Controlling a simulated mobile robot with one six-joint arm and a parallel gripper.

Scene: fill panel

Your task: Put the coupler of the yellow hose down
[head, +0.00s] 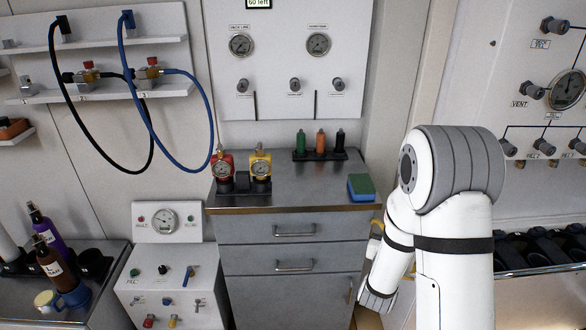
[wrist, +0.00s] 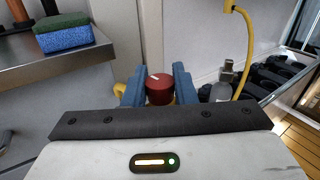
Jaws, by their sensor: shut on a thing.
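My gripper (wrist: 158,78) shows its two blue fingers in the wrist view, shut on a round, dark red-topped piece, which I take as the coupler (wrist: 159,90) of the yellow hose. Yellow shows beside the left finger, low down. The yellow hose (wrist: 243,60) also hangs at the right of the wrist view, bending down from the top. In the head view a bit of the yellow hose (head: 377,226) shows beside my white arm, right of the cabinet. There my fingers and the coupler are hidden behind the arm.
A grey bottle with a metal fitting (wrist: 220,92) stands right of my fingers. The steel counter (head: 290,195) carries a green-and-blue sponge (head: 361,187), red and yellow gauged regulators and three small bottles. Dark cylinders (wrist: 275,75) lie on a rack at the right.

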